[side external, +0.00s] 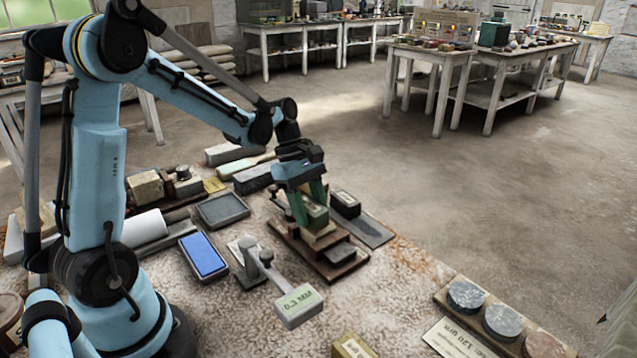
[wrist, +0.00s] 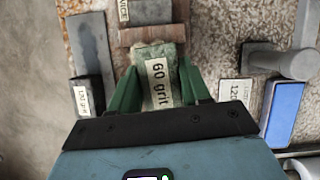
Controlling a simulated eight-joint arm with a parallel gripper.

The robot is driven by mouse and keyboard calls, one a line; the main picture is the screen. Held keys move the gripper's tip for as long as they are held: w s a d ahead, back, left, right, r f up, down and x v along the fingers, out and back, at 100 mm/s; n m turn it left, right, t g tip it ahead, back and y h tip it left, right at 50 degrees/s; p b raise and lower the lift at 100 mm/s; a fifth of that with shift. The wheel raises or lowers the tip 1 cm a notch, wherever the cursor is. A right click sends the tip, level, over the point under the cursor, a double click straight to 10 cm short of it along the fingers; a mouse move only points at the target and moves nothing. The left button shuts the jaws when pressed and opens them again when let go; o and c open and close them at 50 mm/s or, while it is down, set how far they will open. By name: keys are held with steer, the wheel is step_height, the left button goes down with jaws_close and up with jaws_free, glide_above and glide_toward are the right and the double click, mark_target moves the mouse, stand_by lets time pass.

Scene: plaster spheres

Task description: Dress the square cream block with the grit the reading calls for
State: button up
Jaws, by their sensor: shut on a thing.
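My gripper (side external: 309,203) is shut on a green block with a "60 grit" label; it also shows in the wrist view (wrist: 160,88). The green 60 grit block (wrist: 153,58) sits between the two green fingers. The gauge (side external: 298,306) reads "0.3 MM". In the wrist view the cream block is not clearly visible.
A dark labelled block (wrist: 86,97) lies on a grey slab left of my gripper in the wrist view. A block labelled "120" (wrist: 233,91) and a blue-topped tray (wrist: 283,113) are right.

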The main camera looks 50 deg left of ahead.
steer(key=shift+f, duration=0.45)
steer(key=shift+s+a, duration=0.1)
steer(key=shift+a, duration=1.05)
steer(key=shift+w+d, duration=0.2)
steer(key=shift+d, duration=2.1)
steer(key=shift+s+a, duration=0.2)
steer(key=shift+a, duration=2.1)
steer(key=shift+w+d, duration=0.2)
steer(key=shift+d, duration=2.05)
